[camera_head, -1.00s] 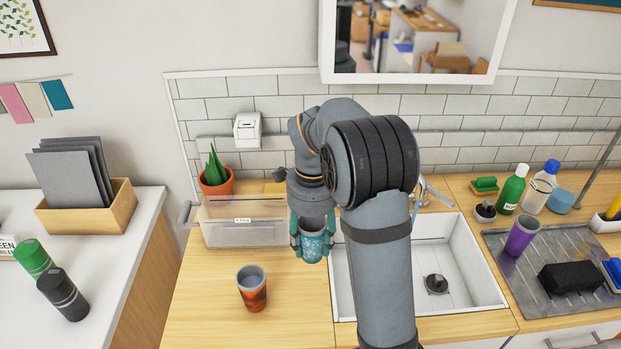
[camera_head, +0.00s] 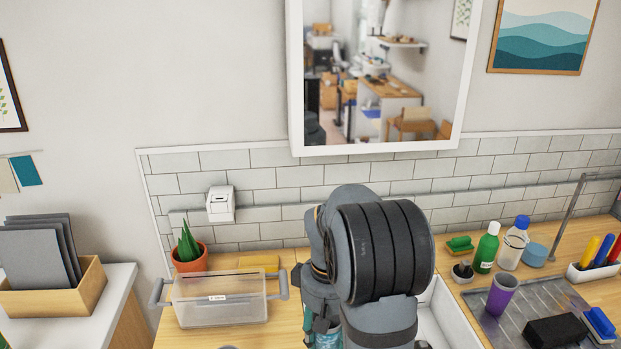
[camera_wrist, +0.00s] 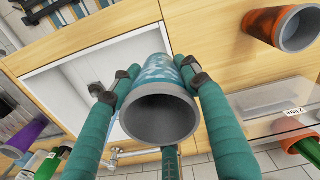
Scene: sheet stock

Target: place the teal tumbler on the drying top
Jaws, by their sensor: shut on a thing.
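My gripper (camera_wrist: 160,72) is shut on the teal tumbler (camera_wrist: 158,68); its fingers press on both sides. In the wrist view the tumbler's open grey mouth faces the camera. It is over the edge between the wooden counter and the white sink. In the head view my arm hides most of the gripper, and the tumbler (camera_head: 328,340) shows only in part at the bottom edge. The drying top (camera_head: 490,318) is the ribbed grey metal board right of the sink. A purple tumbler (camera_head: 502,294) stands at its left part, and a black block (camera_head: 556,331) lies on it.
A clear bin (camera_head: 220,300) and potted plant (camera_head: 188,250) are left of my gripper. An orange tumbler (camera_wrist: 290,28) stands on the counter. Green (camera_head: 486,250) and white (camera_head: 512,245) bottles stand behind the drying top. A blue-topped brush or sponge (camera_head: 600,322) lies at its right.

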